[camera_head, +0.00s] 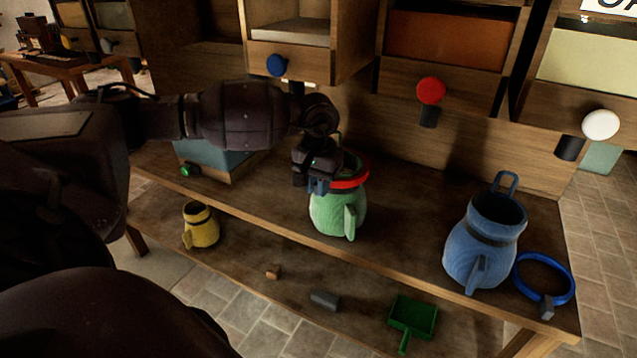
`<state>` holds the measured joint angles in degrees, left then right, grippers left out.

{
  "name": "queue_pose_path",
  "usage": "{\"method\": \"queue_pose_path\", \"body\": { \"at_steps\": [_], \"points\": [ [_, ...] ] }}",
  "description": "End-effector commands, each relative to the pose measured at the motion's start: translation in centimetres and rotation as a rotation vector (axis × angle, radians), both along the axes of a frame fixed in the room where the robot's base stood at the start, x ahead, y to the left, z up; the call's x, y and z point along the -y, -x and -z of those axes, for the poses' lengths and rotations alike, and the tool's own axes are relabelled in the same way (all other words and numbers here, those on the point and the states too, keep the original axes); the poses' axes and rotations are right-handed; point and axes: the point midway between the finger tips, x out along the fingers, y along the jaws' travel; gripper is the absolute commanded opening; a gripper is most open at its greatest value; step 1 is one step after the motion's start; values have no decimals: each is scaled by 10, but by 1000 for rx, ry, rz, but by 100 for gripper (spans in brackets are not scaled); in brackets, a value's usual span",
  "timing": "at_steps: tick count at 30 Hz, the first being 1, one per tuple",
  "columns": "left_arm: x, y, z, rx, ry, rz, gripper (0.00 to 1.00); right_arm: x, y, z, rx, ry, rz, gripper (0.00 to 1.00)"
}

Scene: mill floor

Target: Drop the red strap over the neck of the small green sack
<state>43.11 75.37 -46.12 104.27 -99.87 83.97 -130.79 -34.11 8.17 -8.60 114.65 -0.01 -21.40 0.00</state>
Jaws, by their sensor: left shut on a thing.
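The small green sack (335,215) stands upright on the wooden bench in the middle of the head view. The red strap (362,176) is a ring at the top of the sack, and its right side shows. My left gripper (326,184) is shut on the strap's left side, right above the sack. My right gripper is not in view.
A blue sack (478,250) with a blue strap (517,270) beside it stands at the bench's right end. A yellow sack (203,228) and a green scoop (413,316) lie lower, nearer the front. Bins with coloured knobs line the back. The bench between the green and blue sacks is clear.

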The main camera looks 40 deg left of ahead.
Motion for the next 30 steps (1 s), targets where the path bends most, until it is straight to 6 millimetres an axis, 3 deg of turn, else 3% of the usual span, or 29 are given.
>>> {"method": "queue_pose_path", "body": {
  "at_steps": [30],
  "points": [
    [0,0,30,0,0,0,0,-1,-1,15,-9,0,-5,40]
  ]
}}
